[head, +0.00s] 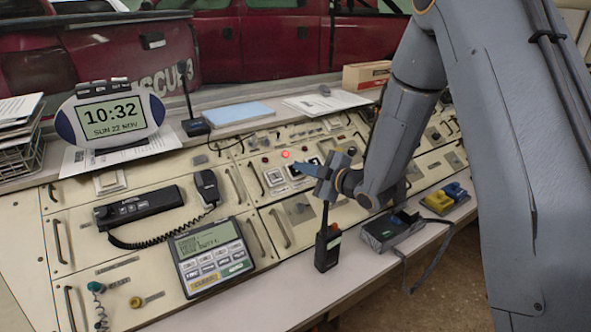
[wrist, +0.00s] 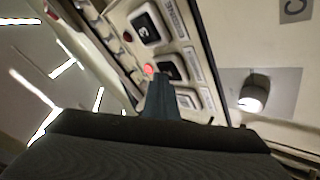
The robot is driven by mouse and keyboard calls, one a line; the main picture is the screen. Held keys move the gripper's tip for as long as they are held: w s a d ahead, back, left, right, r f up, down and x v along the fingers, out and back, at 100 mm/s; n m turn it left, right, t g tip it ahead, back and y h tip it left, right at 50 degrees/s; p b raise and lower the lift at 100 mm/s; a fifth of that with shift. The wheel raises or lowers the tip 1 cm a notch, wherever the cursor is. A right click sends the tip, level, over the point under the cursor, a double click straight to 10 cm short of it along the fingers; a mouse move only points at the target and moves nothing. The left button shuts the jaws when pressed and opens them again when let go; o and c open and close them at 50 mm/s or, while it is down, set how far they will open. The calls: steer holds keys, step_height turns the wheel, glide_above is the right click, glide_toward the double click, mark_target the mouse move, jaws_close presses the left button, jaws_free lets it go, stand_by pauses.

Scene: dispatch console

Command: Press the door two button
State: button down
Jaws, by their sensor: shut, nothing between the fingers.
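A row of three square buttons is on the sloped console. In the wrist view the upper button (wrist: 146,27) has a dark face with a "3". The middle button (wrist: 175,68) has a dark face, partly hidden by my fingers, and its number is not readable. The lower button (wrist: 187,98) is pale. The row also shows in the head view, with the pale button (head: 274,177) at its left. My gripper (wrist: 160,82) is shut and empty, its tip overlapping the middle button's near edge in view; I cannot tell whether they touch. In the head view my gripper (head: 301,165) is over the row.
A lit red lamp (wrist: 149,69) sits beside the buttons, and a round knob (wrist: 253,94) is to their right. A handheld radio (head: 328,246) stands upright on the front ledge below my gripper. A corded handset (head: 140,207) and a keypad unit (head: 212,257) lie left.

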steer(key=shift+s+d+r+p, duration=0.2)
steer(key=shift+s+r+p, duration=0.15)
steer(key=shift+r, duration=0.2)
steer(key=r+p, duration=0.1)
steer(key=s+d+r+p, duration=0.1)
steer(key=s+r+p, duration=0.1)
steer(key=r, duration=0.1)
steer(key=shift+d, duration=0.25)
steer(key=shift+r, duration=0.1)
stand_by(0.7)
step_height(320, 180, up, 8)
steer(key=p, duration=0.5)
